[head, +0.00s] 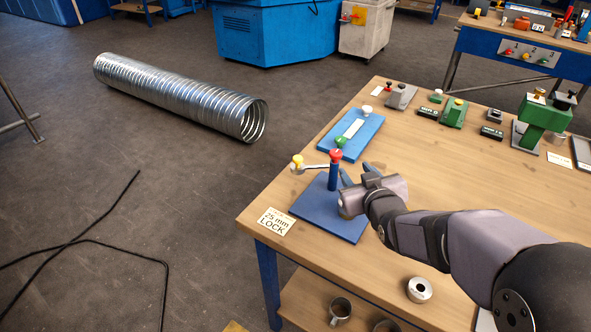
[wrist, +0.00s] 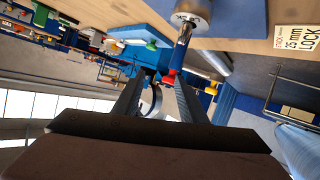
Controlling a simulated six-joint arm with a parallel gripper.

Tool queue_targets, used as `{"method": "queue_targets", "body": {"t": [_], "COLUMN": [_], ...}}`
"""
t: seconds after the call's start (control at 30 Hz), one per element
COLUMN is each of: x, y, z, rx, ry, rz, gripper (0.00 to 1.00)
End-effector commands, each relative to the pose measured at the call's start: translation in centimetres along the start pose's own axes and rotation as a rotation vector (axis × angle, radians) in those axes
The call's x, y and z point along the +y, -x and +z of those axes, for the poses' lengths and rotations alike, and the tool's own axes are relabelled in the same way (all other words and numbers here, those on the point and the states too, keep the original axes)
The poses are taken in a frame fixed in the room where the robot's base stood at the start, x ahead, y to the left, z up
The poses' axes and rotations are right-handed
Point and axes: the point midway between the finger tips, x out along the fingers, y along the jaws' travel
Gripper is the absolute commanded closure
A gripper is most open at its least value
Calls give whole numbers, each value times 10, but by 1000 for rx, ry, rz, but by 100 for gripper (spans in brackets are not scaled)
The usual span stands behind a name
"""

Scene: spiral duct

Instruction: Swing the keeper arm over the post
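A blue post (head: 333,178) with a red top (head: 336,155) stands upright on a blue base plate (head: 328,212) near the table's left corner. A thin metal arm (head: 315,166) with a yellow knob (head: 297,160) reaches left from beside the post; it appears to be the keeper arm. How it meets the post is unclear. My gripper (head: 356,175) is just right of the post, fingers toward it. In the wrist view, the fingers of my gripper (wrist: 160,82) are apart, with the red top (wrist: 168,78) near their tips and the yellow knob (wrist: 210,91) to the right.
A "25 mm LOCK" card (head: 275,221) lies at the front left of the table. Behind the post is another blue plate (head: 365,133) with a green knob (head: 341,142) and a white knob (head: 367,111). A metal ring (head: 420,290) sits at the front edge. A spiral duct (head: 180,93) lies on the floor.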

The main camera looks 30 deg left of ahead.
Motion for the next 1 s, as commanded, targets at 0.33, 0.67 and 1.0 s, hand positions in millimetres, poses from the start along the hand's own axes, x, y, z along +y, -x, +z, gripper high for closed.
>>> {"method": "queue_targets", "body": {"t": [0.33, 0.67, 1.0], "x": [-122, -123, -123], "y": [-53, -60, -80], "z": [-35, -30, -38], "rx": [378, 382, 380], "ry": [-93, -179, -177], "rz": [-102, -75, -75], "gripper": [62, 62, 62]}}
